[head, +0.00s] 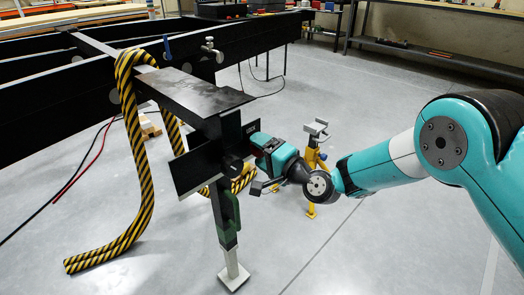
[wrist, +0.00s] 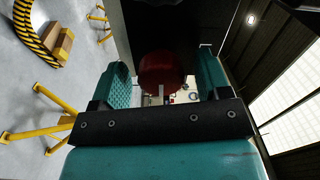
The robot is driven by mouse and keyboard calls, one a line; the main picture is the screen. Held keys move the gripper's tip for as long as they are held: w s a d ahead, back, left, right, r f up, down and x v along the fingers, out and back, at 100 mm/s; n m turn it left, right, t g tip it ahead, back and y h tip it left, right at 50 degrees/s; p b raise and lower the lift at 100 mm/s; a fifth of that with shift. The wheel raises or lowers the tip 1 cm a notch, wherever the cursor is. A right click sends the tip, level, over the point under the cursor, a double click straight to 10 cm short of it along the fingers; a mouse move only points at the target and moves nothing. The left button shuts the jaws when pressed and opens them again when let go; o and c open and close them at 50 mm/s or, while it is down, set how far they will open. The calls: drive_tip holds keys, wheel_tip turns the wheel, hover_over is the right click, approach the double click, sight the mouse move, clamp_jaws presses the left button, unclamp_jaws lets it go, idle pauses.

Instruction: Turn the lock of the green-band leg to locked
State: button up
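The green-band leg (head: 227,228) hangs upright from the black chassis, with a green part on its shaft and a pale foot at the floor. In the wrist view a round red knob (wrist: 160,70), which looks like the lock, shows ahead of my gripper (wrist: 163,84), with a pale mark at its lower edge. My gripper's two teal fingers stand apart, one on each side of the knob as seen, with no visible contact. In the head view my gripper (head: 259,146) is at the right of the black plates above the leg; the knob cannot be made out there.
A yellow-and-black striped hose (head: 141,185) hangs over the chassis to the left. A yellow stand (head: 313,160) is behind my wrist. Black chassis beams (head: 245,48) run across the back. The grey floor in front is clear.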

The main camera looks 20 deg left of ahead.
drive_tip(key=b+v, duration=0.8)
drive_tip(key=v, duration=0.9)
drive_tip(key=shift+d+b, duration=0.2)
drive_tip(key=shift+b, duration=0.15)
drive_tip(key=shift+s, duration=0.15)
